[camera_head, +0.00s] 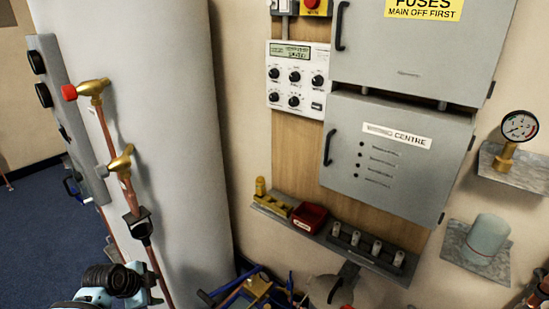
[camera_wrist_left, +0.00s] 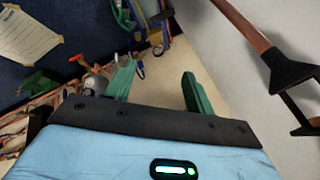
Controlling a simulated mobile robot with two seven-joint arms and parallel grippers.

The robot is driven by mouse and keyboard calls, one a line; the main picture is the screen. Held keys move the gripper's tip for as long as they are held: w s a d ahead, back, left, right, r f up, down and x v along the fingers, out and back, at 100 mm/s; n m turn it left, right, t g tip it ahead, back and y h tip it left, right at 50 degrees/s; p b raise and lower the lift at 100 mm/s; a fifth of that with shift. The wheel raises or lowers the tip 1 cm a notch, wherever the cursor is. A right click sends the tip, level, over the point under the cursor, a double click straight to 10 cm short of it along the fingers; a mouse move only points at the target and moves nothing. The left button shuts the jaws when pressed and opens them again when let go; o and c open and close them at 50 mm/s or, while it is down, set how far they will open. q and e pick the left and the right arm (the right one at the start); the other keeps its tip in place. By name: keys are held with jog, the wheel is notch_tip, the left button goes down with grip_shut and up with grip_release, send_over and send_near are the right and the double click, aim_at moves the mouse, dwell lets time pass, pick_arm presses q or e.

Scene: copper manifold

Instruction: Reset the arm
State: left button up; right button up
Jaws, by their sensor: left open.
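My left arm shows at the bottom left of the head view, its light blue and black wrist low beside the copper pipe (camera_head: 117,165). In the left wrist view my left gripper (camera_wrist_left: 158,72) has its two green fingers apart, with nothing held between them. The pipe also shows at the upper right of the wrist view (camera_wrist_left: 243,25), off to the side of the fingers. My right gripper cannot be made out in either view.
Brass valves (camera_head: 120,160) and a black bracket (camera_head: 139,222) are on the pipe by a white cylinder (camera_head: 165,110). A gauge (camera_head: 519,127) stands right of the grey cabinet (camera_head: 397,165). Tools crowd the bottom centre.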

pick_arm(q)
jog(key=w+a+r+n+t+y, duration=0.45)
jog(key=w+r+n+t, duration=0.45)
jog(key=r+n, duration=0.25)
jog(key=s+d+f+g+h, duration=0.2)
jog(key=s+d+f, duration=0.3)
jog(key=s+f, duration=0.5)
jog(key=s+d+f+g+h, duration=0.1)
jog(key=s+d+f, duration=0.5)
jog(key=s, duration=0.6)
jog(key=s+d+f+g, duration=0.1)
jog(key=s+d+f, duration=0.1)
jog(key=s, duration=0.9)
jog(key=s+d+f+g+h, duration=0.1)
jog(key=s+d, duration=0.3)
jog(key=s, duration=0.8)
jog(key=shift+s+d+f+g, duration=0.15)
jog(key=shift+d+f+g, duration=0.25)
jog(key=shift+f+g, duration=0.15)
pick_arm(e)
jog(key=s+f+g, duration=0.1)
jog(key=s+f, duration=0.3)
jog(key=s, duration=0.1)
jog(key=shift+s+a+f, duration=0.15)
jog(key=shift+a+f, duration=0.05)
jog(key=shift+a, duration=0.15)
